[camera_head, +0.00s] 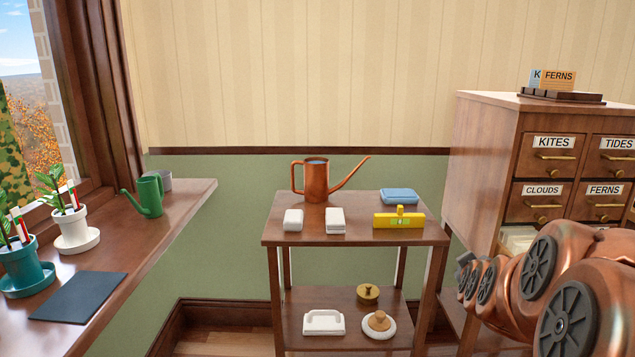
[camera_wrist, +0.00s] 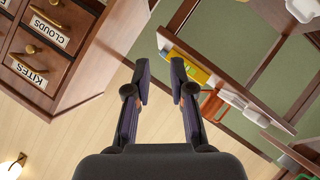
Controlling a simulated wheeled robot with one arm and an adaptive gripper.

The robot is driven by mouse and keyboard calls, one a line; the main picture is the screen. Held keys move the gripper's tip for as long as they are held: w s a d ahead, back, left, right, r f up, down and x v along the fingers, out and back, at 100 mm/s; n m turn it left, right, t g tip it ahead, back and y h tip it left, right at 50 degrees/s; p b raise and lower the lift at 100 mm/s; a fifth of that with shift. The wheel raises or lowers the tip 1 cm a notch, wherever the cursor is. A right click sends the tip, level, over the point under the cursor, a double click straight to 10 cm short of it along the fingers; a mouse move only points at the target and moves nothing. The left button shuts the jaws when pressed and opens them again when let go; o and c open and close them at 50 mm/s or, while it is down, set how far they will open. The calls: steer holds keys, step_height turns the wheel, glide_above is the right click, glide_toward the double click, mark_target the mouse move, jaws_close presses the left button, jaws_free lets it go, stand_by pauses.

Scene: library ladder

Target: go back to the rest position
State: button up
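My gripper (camera_wrist: 162,80) shows in the wrist view with its two dark fingers apart and nothing between them. It is open and empty. The wrist picture is turned nearly upside down, with the card cabinet on its left and the small table on its right. In the head view my copper-coloured arm is folded at the lower right, in front of the cabinet (camera_head: 487,160). My fingers cannot be made out clearly there.
A two-tier wooden table (camera_head: 345,235) stands in the middle, bearing a copper watering can (camera_head: 316,182), a yellow level (camera_head: 399,219), a blue case (camera_head: 400,196) and white items. A windowsill (camera_head: 150,235) with potted plants and a green can (camera_head: 148,196) is at left.

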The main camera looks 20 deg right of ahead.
steer(key=s+a+r+n+g+y+p, duration=0.1)
steer(key=a+r+g+y+p, duration=0.2)
steer(key=a+p, duration=0.7)
steer(key=s+a+r+g+y+p, duration=0.1)
steer(key=a+r+y+p, duration=0.35)
steer(key=a, duration=1.05)
steer(key=s+a+r+g+p, duration=0.3)
steer(key=s+a+r+p, duration=0.2)
steer(key=s, duration=0.3)
steer(key=s+a+r+g+y+p, duration=0.1)
steer(key=s+a+r+g+p, duration=0.2)
steer(key=s, duration=0.6)
steer(key=a+r+p, duration=0.2)
steer(key=a+p, duration=0.1)
steer(key=a, duration=0.1)
steer(key=shift+s+g, duration=0.3)
steer(key=shift+g, duration=0.1)
steer(key=shift+d+m+y, duration=0.1)
steer(key=shift+m+y, duration=0.15)
steer(key=shift+m, duration=0.05)
